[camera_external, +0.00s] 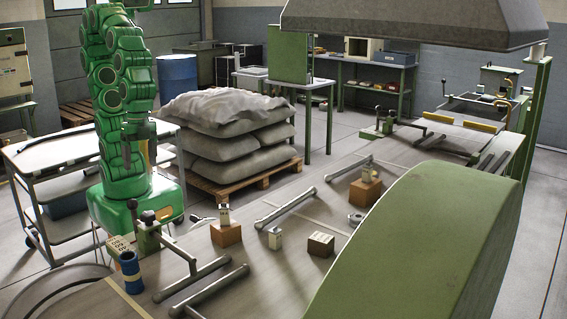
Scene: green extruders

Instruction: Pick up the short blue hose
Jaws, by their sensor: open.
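A short blue hose piece (130,273) stands upright on the near left of the worktable, below a green clamp fitting. It looks like a small blue cylinder with a dark opening at its top. My green arm is folded upright behind it. My gripper (147,160) hangs small and dark along the arm, above and behind the hose and well apart from it. It is open, with nothing visible between its fingers, though their fine detail is too small to make out.
The green clamp (148,238) stands close beside the hose. Metal bars (212,290) and small wooden blocks (226,233) lie to the right. A large green curved housing (420,245) fills the front right. Stacked sacks (228,135) and a white cart (60,155) stand behind.

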